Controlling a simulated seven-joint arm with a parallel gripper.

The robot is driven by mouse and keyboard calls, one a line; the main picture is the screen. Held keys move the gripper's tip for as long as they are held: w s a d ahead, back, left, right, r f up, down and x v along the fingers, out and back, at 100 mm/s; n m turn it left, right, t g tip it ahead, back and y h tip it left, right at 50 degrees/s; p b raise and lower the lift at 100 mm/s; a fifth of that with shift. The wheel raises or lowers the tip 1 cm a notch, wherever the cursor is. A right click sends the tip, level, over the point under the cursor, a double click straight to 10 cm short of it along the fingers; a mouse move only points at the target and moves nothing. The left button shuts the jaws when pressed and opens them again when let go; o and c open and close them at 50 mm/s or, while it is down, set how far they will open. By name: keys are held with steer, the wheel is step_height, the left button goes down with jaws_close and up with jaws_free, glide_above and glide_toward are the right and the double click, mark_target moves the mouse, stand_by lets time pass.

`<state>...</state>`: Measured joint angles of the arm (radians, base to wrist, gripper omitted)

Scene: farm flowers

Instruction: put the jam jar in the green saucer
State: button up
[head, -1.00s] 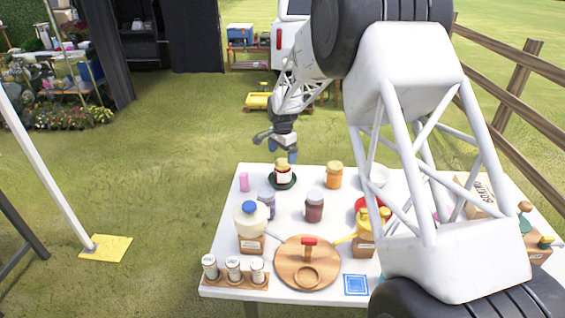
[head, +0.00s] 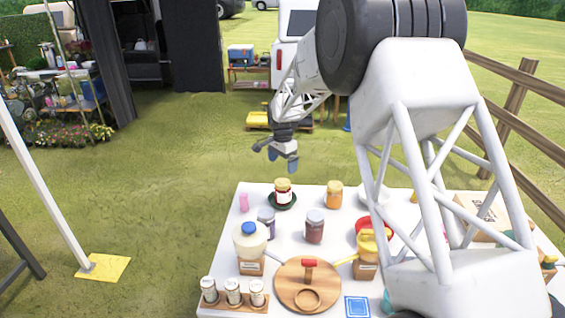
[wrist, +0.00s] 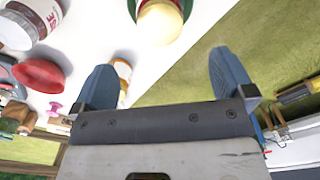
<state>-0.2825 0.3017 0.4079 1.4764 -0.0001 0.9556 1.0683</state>
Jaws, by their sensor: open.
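The jam jar (head: 283,188), with a yellow lid, a pale label and red contents, stands upright in the dark green saucer (head: 291,204) near the table's far edge. In the wrist view, the jar's lid (wrist: 160,24) shows at the top, with part of the green saucer (wrist: 186,8) around it. My gripper (head: 278,157) is open and empty in the air above and beyond the jar, apart from it. In the wrist view, nothing is between the fingers of my gripper (wrist: 165,78).
An orange jar (head: 335,197) stands right of the saucer. A dark red jar (head: 314,228) and a purple jar (head: 266,224) stand nearer. A pink item (head: 244,202) lies to the left. A wooden board (head: 290,291) is at the front.

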stand_by(0.3)
steer(key=s+d+r+n, duration=0.1)
steer(key=s+d+r, duration=0.45)
steer(key=s, duration=0.25)
steer(key=s+d+r+n+t, duration=0.1)
steer(key=s+d+r+n, duration=0.1)
steer(key=s+d+r, duration=0.45)
steer(key=s+d+r+n, duration=0.1)
steer(key=s+d+r, duration=0.4)
steer(key=s, duration=0.6)
steer(key=s+d+n, duration=0.2)
steer(key=s+d, duration=0.2)
steer(key=s, duration=1.1)
steer(key=s+d+n+t, duration=0.1)
steer(key=s+d, duration=0.3)
steer(key=s, duration=1.2)
steer(key=shift+d+f+n+t, duration=0.2)
steer(key=shift+f+n+t, duration=0.1)
steer(key=shift+n, duration=0.6)
